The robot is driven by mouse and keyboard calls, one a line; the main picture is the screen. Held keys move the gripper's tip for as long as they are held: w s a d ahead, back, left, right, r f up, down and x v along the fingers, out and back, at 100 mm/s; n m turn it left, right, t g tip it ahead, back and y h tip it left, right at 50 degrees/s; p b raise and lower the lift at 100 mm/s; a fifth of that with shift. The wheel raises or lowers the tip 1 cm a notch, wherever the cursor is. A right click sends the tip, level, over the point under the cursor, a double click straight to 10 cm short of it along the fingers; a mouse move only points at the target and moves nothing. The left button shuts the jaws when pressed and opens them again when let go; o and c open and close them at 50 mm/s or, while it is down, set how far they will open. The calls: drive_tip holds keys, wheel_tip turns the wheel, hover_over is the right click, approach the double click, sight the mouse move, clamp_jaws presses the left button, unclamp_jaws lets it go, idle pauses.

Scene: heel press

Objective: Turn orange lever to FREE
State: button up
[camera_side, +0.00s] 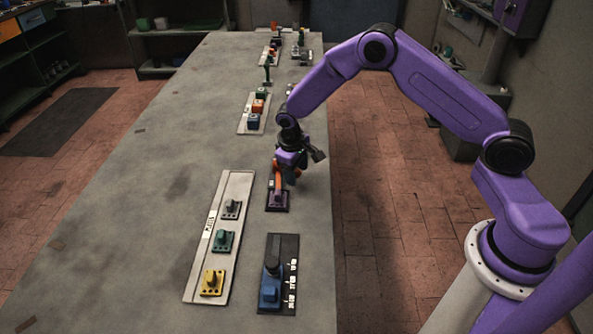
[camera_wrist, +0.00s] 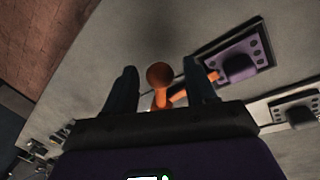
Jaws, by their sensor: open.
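The orange lever (camera_side: 278,183) rises from a purple base on a dark plate (camera_side: 277,205) near the right edge of the long table. In the wrist view the lever ends in a round orange knob (camera_wrist: 159,75), and its purple base (camera_wrist: 238,68) is at the upper right. My gripper (camera_side: 288,170) is at the lever. In the wrist view my gripper (camera_wrist: 160,88) is open, with one dark finger on each side of the knob. The fingers look apart from the knob. I cannot read a FREE mark in either view.
A pale panel (camera_side: 193,283) with grey, teal and yellow switches lies at the front left. A dark panel (camera_side: 292,245) with a blue lever (camera_side: 270,288) lies at the front. Another panel (camera_side: 241,127) with coloured blocks lies farther back. The table's left side is clear.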

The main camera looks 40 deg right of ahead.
drive_tip(key=shift+f, duration=0.2)
clamp_jaws()
